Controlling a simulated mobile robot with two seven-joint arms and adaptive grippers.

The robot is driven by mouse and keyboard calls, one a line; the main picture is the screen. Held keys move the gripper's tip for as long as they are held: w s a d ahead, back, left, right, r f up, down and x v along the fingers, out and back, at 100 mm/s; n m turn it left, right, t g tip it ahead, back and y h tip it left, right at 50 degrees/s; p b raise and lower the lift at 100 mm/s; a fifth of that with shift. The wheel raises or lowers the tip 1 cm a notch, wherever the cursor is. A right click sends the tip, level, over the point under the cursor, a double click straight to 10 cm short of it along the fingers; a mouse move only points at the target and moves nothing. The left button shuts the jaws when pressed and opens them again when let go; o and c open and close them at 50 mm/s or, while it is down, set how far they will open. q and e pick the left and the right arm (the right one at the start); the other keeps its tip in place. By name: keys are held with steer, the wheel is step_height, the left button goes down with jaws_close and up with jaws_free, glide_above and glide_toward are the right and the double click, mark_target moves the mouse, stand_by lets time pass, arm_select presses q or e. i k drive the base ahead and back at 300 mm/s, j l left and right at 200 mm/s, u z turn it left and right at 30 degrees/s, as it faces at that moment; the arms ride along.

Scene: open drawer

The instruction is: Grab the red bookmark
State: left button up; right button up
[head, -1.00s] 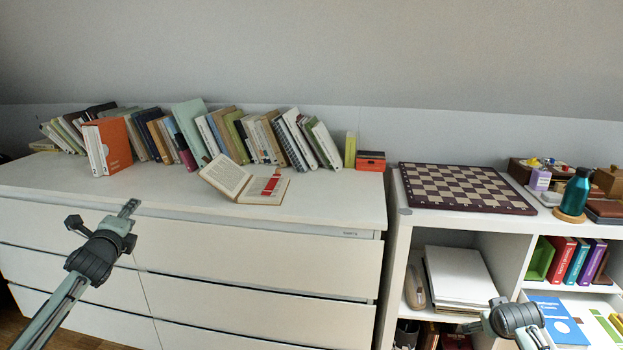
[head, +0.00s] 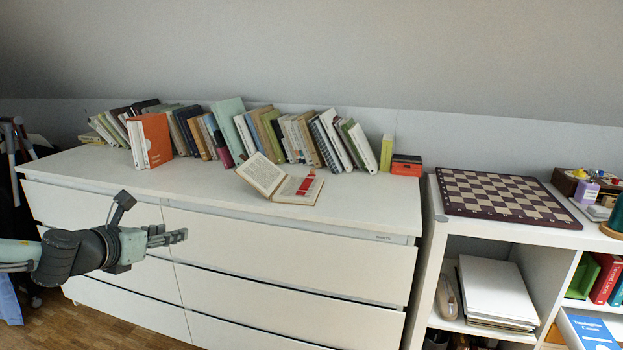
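The red bookmark (head: 305,186) lies on the right-hand page of an open book (head: 264,175). The book rests on top of a white chest of drawers (head: 370,208), with its left half tilted up. My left gripper (head: 180,236) points right in front of the drawer fronts, below the top surface and apart from the book and bookmark. Its fingers look close together from this side, but the opening between them is not clear. Nothing is visibly held in it. My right gripper is out of view.
A leaning row of books (head: 185,130) stands behind the open book. A chessboard (head: 505,194) lies on the shelf unit at right. The chest's front top strip is clear.

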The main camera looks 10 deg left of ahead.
mark_target(302, 189)
steer(key=i+l, duration=0.65)
steer(key=i, duration=0.3)
steer(key=i+l, duration=0.35)
steer(key=i+j, duration=0.2)
steer(key=i, duration=0.1)
